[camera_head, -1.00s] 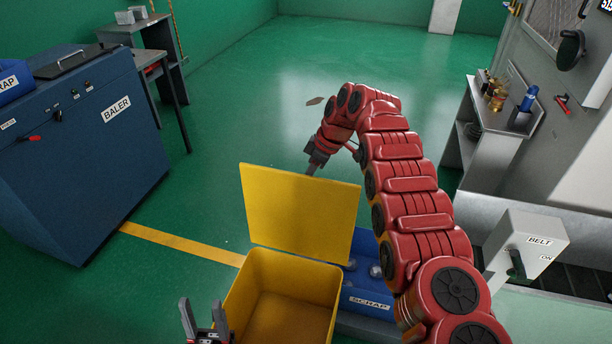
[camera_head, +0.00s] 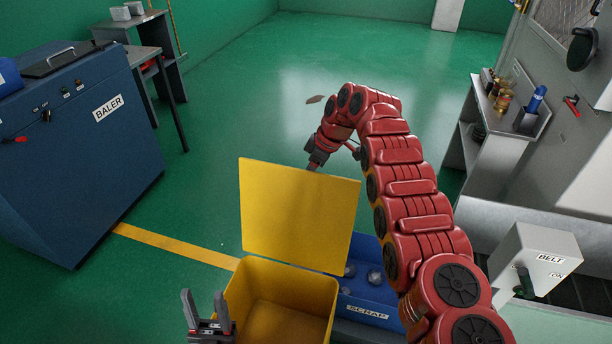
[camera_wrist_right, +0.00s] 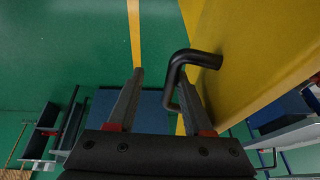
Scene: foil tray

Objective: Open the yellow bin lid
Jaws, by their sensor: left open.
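The yellow bin (camera_head: 262,322) stands at the bottom centre of the head view, and its inside shows. Its yellow lid (camera_head: 300,215) stands raised along the far edge, tilted back. My right arm reaches over beyond the lid, with the right gripper (camera_head: 315,160) behind its top edge and partly hidden. In the right wrist view, that gripper (camera_wrist_right: 160,75) has its fingers apart. The lid's bent black handle (camera_wrist_right: 178,68) reaches between them, close to the right finger; contact is unclear. My left gripper (camera_head: 204,300) is open and empty, left of the bin.
A blue scrap bin (camera_head: 370,290) stands behind and right of the yellow bin. A grey belt switch box (camera_head: 535,255) is at right, and a shelf unit (camera_head: 510,140) is beyond it. A blue baler (camera_head: 75,160) is at left.

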